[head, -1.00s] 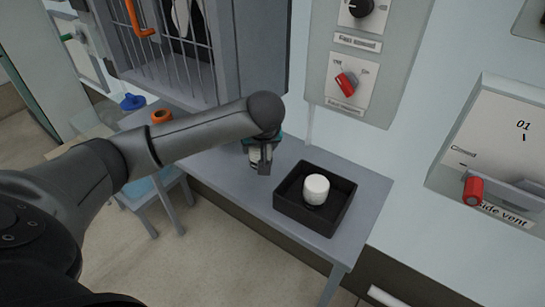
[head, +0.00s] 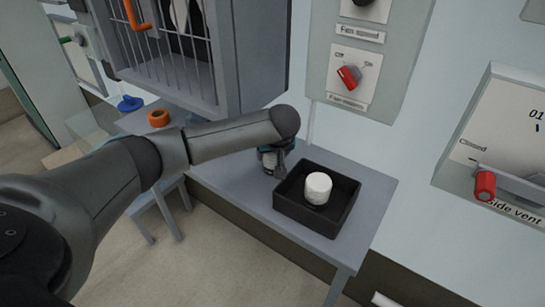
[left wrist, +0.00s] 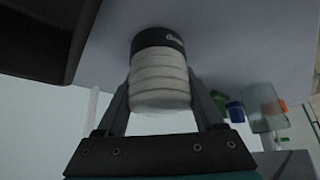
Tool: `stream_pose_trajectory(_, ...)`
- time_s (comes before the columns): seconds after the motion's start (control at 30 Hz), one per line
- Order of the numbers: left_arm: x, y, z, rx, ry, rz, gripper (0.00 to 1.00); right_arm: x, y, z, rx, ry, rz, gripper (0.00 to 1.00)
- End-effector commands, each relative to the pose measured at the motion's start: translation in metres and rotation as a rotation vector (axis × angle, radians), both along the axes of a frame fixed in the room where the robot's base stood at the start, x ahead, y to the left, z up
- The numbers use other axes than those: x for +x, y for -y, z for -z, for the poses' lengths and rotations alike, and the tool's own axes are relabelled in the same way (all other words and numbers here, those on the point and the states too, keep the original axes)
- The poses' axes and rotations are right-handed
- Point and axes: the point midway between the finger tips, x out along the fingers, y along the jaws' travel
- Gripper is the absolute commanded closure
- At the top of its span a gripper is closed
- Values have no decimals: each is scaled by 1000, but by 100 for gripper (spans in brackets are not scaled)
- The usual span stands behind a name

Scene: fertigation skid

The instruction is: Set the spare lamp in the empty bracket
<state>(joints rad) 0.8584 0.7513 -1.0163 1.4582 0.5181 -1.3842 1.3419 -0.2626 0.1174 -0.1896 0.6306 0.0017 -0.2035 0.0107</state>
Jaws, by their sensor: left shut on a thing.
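My left gripper (head: 278,166) is low over the grey table, just left of the black tray. In the left wrist view it is shut on a white ribbed cylinder (left wrist: 160,80) with a black end bearing small lettering. I cannot tell for sure that this is the spare lamp. In the head view my arm and gripper hide most of it. Another white cylinder (head: 318,186) stands upright in the black tray (head: 301,212). I cannot make out an empty bracket. My right gripper is not in view.
The grey table (head: 236,200) is bare left of the tray. A barred grey cabinet (head: 250,60) is mounted behind my arm. A panel with a red knob (head: 348,77) and a side vent box (head: 505,140) are on the wall. An orange ring (head: 158,118) is at left.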

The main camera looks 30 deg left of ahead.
Motion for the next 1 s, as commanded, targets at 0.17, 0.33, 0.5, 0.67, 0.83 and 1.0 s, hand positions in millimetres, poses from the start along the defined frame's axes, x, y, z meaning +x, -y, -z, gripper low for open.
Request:
stream_pose_trajectory(0.17,0,0,-1,0,2,0,95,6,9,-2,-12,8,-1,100)
stream_pose_trajectory(0.33,0,0,2,-1,1,1,29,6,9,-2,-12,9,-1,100)
stream_pose_trajectory(0.5,0,0,2,-1,1,1,10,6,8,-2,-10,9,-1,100)
stream_pose_trajectory(0.67,0,0,2,0,0,0,1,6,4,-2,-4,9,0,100)
stream_pose_trajectory(0.83,0,0,1,0,0,0,1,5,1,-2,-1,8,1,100)
stream_pose_trajectory(1.0,-3,3,-9,-2,1,2,1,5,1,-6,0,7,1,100)
